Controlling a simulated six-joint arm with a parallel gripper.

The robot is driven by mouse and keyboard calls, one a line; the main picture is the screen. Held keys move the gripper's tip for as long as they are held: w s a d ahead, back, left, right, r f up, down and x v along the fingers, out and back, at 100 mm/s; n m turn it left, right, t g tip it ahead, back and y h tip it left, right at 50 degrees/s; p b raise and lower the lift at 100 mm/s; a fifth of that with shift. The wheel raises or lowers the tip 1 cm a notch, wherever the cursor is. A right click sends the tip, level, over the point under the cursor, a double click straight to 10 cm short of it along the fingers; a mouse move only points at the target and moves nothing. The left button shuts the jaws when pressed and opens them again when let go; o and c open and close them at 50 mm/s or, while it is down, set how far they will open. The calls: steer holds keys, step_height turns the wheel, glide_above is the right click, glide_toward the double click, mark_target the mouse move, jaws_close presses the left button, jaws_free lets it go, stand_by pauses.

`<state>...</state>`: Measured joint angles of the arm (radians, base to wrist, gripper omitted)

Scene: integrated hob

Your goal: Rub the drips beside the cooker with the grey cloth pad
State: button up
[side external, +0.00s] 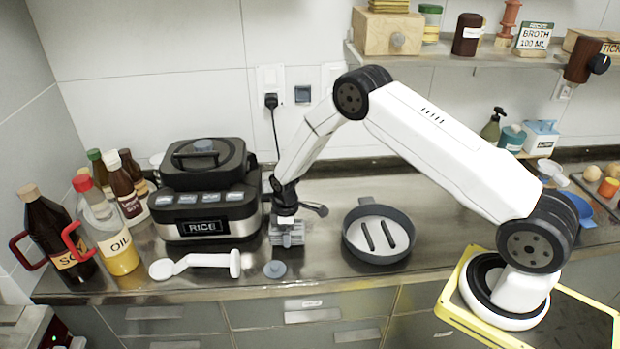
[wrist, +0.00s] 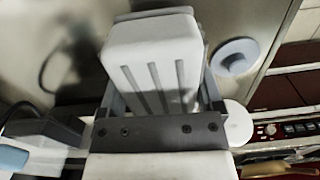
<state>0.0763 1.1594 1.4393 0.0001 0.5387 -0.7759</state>
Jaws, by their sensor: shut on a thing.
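My gripper (side external: 287,230) points down at the worktop just right of the black rice cooker (side external: 205,205), beside its front corner. In the wrist view my gripper (wrist: 160,125) is shut on a pale grey block with grooves (wrist: 150,60), which appears to be the grey cloth pad. The pad (side external: 287,240) shows small and grey in the side view, low over the steel worktop; I cannot tell whether it touches. No drips can be made out in either view; the gripper and pad hide the surface beneath them.
A grey disc with a knob (side external: 275,269) and a white-handled tool (side external: 195,264) lie in front on the worktop (side external: 330,265). A dark pan (side external: 379,254) holding two dark strips stands to the right. Several bottles (side external: 115,250) stand left of the cooker.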

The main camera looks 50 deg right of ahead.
steer(key=shift+r, duration=2.65)
steer(key=shift+s+r, duration=0.1)
